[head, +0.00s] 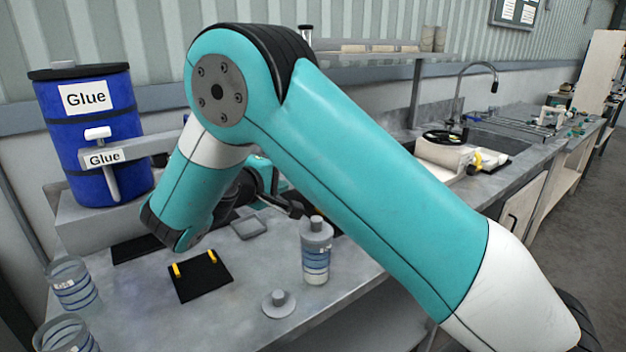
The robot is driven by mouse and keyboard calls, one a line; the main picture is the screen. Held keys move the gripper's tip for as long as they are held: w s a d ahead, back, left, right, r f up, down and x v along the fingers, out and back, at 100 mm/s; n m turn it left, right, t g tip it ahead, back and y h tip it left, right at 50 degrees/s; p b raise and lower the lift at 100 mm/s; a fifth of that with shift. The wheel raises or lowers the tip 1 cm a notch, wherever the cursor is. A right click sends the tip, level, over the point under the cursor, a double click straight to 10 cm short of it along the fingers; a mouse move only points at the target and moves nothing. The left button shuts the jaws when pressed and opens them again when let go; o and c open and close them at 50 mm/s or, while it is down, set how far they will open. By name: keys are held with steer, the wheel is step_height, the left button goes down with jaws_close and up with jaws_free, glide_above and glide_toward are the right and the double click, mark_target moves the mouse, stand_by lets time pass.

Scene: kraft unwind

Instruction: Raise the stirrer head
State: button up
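I cannot pick out a stirrer head for certain; my arm crosses the middle of the head view and hides much of the bench behind it. My gripper (290,207) shows only in part, as dark pieces beyond the forearm, just above and left of a bottle. Whether its fingers are open or touch anything is not clear. The bottle (316,262) is clear and blue-banded with a grey cap, and stands upright on the bench. A small grey square plate (249,225) lies left of the gripper.
A blue glue drum (88,135) with a grey labelled spout (150,143) stands back left. A black mat (203,283) with two yellow pegs lies in front. A round knobbed lid (280,303) lies near the front edge. Clear cups (72,287) stand left. A sink (490,143) is farther right.

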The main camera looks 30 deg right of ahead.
steer(key=shift+b+x, duration=2.2)
steer(key=shift+x, duration=4.55)
steer(key=shift+s+f, duration=0.1)
